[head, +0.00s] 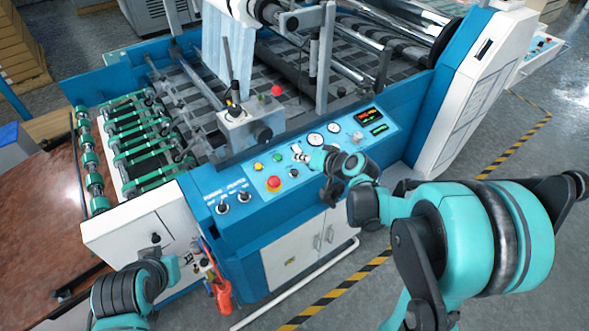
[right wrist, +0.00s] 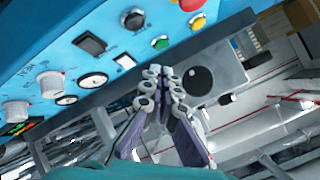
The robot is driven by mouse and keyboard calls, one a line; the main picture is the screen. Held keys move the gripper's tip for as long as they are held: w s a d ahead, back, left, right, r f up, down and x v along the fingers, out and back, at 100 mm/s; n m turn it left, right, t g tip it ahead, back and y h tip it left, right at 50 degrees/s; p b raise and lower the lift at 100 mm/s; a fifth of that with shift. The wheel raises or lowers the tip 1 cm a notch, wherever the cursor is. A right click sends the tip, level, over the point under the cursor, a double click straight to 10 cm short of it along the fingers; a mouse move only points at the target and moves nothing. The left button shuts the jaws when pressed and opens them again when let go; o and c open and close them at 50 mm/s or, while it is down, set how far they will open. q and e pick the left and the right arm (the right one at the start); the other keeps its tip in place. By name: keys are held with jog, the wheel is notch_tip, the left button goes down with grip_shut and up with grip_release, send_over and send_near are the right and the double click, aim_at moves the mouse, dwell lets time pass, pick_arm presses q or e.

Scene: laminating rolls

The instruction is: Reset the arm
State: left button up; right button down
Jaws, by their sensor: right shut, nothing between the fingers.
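My right gripper (head: 299,154) is in front of the blue control panel (head: 240,172) of the laminating machine in the head view. Its fingertips also show in the right wrist view (right wrist: 166,80), closed together with nothing between them. The panel fills the upper left of that view (right wrist: 70,22). I cannot tell from the pictures whether the fingertips touch it. My left gripper (head: 205,262) is at the lower left of the head view, near the machine's white end cover (head: 140,225). It is small and partly hidden there, so its opening is unclear.
The panel carries a red button (head: 273,183), a green button (head: 258,166), dark knobs (head: 222,208) and gauges (head: 315,139). A grey box (head: 245,130) with a red knob stands above it. Striped floor tape (head: 375,262) runs alongside.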

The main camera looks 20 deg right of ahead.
dwell(0.7)
jog(key=s+n+g+h+b, duration=0.1)
jog(key=s+n+g+h, duration=0.2)
jog(key=s, duration=2.1)
jog(key=shift+s+r+n+g+h, duration=0.2)
jog(key=shift+s+n+g+h, duration=0.15)
jog(key=shift+h, duration=0.65)
jog(key=shift+a, duration=0.15)
